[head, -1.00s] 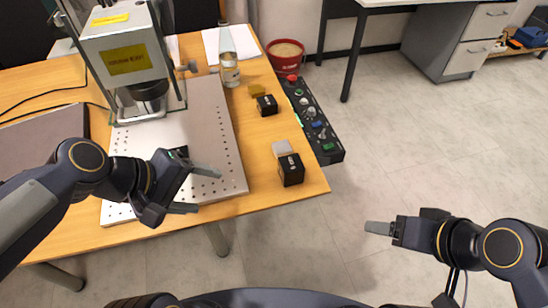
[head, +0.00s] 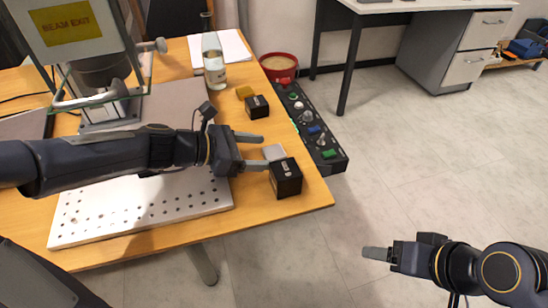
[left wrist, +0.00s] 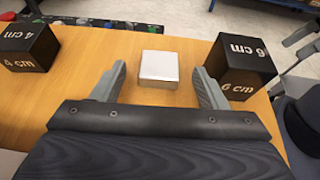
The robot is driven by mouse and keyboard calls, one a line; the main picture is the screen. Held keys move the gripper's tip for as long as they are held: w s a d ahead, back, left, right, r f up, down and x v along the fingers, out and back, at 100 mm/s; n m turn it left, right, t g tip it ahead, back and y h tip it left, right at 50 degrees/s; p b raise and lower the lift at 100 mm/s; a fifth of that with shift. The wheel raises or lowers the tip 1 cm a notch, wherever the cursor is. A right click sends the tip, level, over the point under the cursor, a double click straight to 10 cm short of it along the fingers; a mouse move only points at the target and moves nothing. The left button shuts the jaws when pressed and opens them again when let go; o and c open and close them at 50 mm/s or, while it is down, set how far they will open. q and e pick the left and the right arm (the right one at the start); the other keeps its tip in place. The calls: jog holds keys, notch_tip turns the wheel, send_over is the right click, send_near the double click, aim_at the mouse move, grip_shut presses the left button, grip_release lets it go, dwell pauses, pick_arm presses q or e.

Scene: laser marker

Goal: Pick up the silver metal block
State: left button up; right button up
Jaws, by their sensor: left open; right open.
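The silver metal block (left wrist: 159,67) lies flat on the wooden table. In the left wrist view it sits just beyond and between my open left fingers, with gaps on both sides. In the head view the silver block (head: 274,152) shows partly behind my left gripper (head: 264,152), whose fingers point right toward it. The left gripper (left wrist: 158,88) is open and empty. My right gripper (head: 377,254) is over the floor at the lower right, away from the table; the gap between its fingers is hard to see.
A black 6 cm cube (left wrist: 240,66) stands close beside the right finger. A black 4 cm cube (left wrist: 28,48) stands farther left. The perforated plate (head: 140,210) lies below my left arm.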

aim_at(274, 155)
pick_arm(q)
jog(key=x, duration=0.2)
jog(key=shift+w+d+f, duration=0.1)
jog(key=shift+d+f, duration=0.05)
jog(key=shift+d, duration=0.15)
jog(key=c, duration=1.1)
